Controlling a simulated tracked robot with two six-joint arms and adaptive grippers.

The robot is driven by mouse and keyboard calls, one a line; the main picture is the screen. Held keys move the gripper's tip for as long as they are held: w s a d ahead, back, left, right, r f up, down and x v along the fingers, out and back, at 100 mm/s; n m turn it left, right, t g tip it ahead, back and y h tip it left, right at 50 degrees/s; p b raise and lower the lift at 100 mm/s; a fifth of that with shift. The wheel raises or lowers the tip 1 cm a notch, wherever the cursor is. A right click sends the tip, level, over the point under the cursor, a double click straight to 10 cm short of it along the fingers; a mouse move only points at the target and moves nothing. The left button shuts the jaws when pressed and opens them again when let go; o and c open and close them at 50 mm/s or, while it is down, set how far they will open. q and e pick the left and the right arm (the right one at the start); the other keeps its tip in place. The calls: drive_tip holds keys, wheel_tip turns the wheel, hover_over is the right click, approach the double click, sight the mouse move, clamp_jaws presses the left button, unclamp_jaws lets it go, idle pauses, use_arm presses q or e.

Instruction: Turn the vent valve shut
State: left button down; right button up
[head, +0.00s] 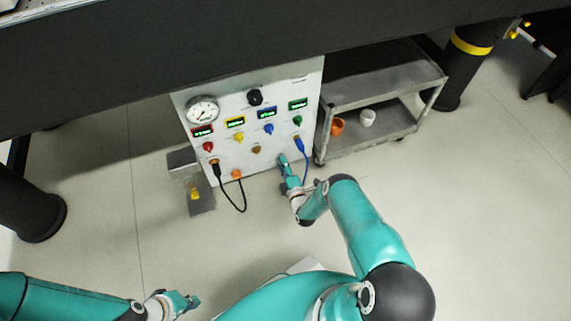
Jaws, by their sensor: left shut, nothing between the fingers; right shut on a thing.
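The white instrument panel (232,163) faces me under the dark bench. My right gripper (283,160) reaches the panel's lower right part, just left of the blue plug and its cable (301,147). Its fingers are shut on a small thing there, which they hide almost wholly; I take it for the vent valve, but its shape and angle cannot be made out. My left gripper (188,302) is shut and empty, low over the floor at the bottom left, far from the panel.
The panel carries a round gauge (203,110), a black knob (255,97), several coloured knobs and a looping black cable (243,203). A grey stand with a yellow part (194,192) is at left. A grey cart (372,93) holds an orange cup (337,126) and a white cup (367,117).

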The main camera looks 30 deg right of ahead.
drive_tip(key=shift+a+f+n, duration=0.1)
drive_tip(key=shift+a+n, duration=0.05)
drive_tip(key=shift+n, duration=0.25)
drive_tip(key=o, duration=1.2)
drive_tip(key=shift+c, duration=0.2)
drive_tip(key=shift+s, duration=0.15)
drive_tip(key=v, duration=0.7)
